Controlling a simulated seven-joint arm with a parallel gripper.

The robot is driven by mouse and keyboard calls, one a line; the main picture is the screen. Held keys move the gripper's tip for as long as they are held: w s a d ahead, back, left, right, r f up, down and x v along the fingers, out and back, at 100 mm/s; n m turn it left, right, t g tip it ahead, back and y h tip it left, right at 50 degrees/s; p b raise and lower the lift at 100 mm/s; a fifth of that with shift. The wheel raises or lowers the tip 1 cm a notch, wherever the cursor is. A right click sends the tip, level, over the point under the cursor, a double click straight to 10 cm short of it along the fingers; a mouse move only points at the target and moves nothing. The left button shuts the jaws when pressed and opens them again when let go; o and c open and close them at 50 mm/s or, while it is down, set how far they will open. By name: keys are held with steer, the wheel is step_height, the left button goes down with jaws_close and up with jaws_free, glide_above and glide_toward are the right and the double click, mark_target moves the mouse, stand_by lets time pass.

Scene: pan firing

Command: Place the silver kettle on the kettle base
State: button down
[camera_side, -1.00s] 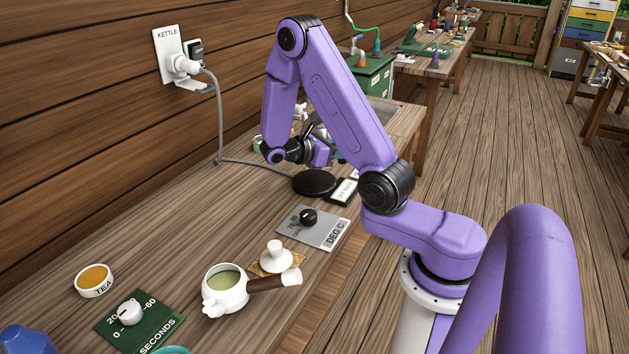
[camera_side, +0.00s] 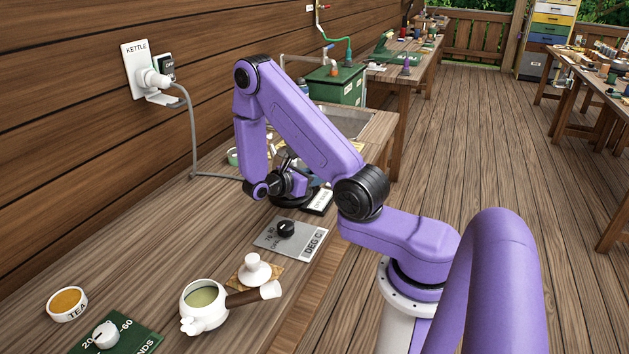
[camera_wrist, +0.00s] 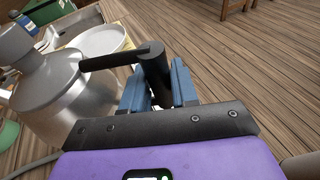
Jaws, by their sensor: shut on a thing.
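The silver kettle (camera_wrist: 65,95) fills the left of the wrist view, with its black handle (camera_wrist: 155,70) reaching to the right. My gripper (camera_wrist: 158,88) is shut on the handle, with a blue finger on each side. In the side view my gripper (camera_side: 288,184) is just over the black round kettle base (camera_side: 291,203) and covers part of it. My arm hides most of the kettle there. I cannot tell whether the kettle touches the base, which does not show in the wrist view.
A labelled switch (camera_side: 319,201) adjoins the base. In front are the temperature dial plate (camera_side: 266,238), a white lid (camera_side: 256,270), a white teapot (camera_side: 204,305), a tea dish (camera_side: 67,303) and a timer dial (camera_side: 105,335). A grey cord (camera_side: 194,140) runs from the wall socket.

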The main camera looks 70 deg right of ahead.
steer(key=shift+f, duration=0.6)
steer(key=c, duration=0.9)
jaws_free()
steer(key=shift+o, duration=0.2)
steer(key=w+a+r+m+t+y, duration=0.1)
steer(key=w+a+r+y, duration=0.15)
steer(key=a, duration=0.55)
steer(key=w+a+r+t+y, duration=0.1)
steer(key=a+r, duration=0.3)
steer(key=a, duration=0.5)
steer(key=s+a+r+t+y, duration=0.2)
steer(key=s+a+y, duration=0.3)
steer(key=s, duration=0.5)
steer(key=s+a+r+t+y, duration=0.1)
steer(key=s+a+r+y, duration=0.2)
steer(key=s+a+y, duration=0.3)
steer(key=s+a, duration=0.3)
steer(key=shift+s+t, duration=0.4)
